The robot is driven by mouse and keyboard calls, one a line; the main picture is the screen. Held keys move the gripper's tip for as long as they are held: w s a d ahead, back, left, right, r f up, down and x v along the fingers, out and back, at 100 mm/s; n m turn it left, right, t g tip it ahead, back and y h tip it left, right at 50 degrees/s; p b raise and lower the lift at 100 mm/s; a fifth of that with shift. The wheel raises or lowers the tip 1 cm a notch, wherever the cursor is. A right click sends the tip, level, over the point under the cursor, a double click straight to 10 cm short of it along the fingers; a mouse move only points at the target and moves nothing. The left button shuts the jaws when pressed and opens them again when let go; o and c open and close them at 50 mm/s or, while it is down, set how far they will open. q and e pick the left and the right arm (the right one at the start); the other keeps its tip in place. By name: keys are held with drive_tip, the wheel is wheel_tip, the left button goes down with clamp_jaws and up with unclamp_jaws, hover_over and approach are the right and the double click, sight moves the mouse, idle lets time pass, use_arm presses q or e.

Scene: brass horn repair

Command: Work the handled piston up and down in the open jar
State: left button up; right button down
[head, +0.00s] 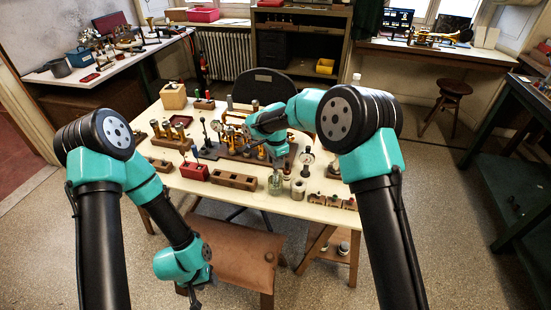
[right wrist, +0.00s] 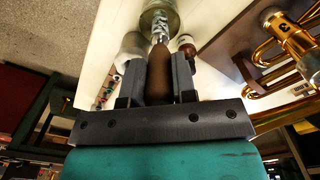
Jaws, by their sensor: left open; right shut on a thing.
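The open jar (head: 275,186), of clear greenish glass, stands near the front edge of the cream worktable. It also shows at the top of the right wrist view (right wrist: 172,22). My right gripper (head: 279,166) is above the jar and shut on the piston's brown handle (right wrist: 158,75), which lies between its two fingers. The bright metal part of the piston (right wrist: 159,24) runs from the handle toward the jar's mouth; its lower end is hard to make out. My left gripper (head: 196,299) is open and empty, low in front of the table near the brown leather apron.
A wooden block with holes (head: 233,180) and a red box (head: 195,172) stand left of the jar. A pale cylinder (head: 298,189) and a dial gauge (head: 306,159) stand close on its right. Brass horn parts (right wrist: 295,45) lie behind. The table's front left corner is clear.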

drive_tip(key=shift+f, duration=0.95)
drive_tip(key=shift+r, duration=1.75)
drive_tip(key=shift+f, duration=1.75)
drive_tip(key=shift+r, duration=1.75)
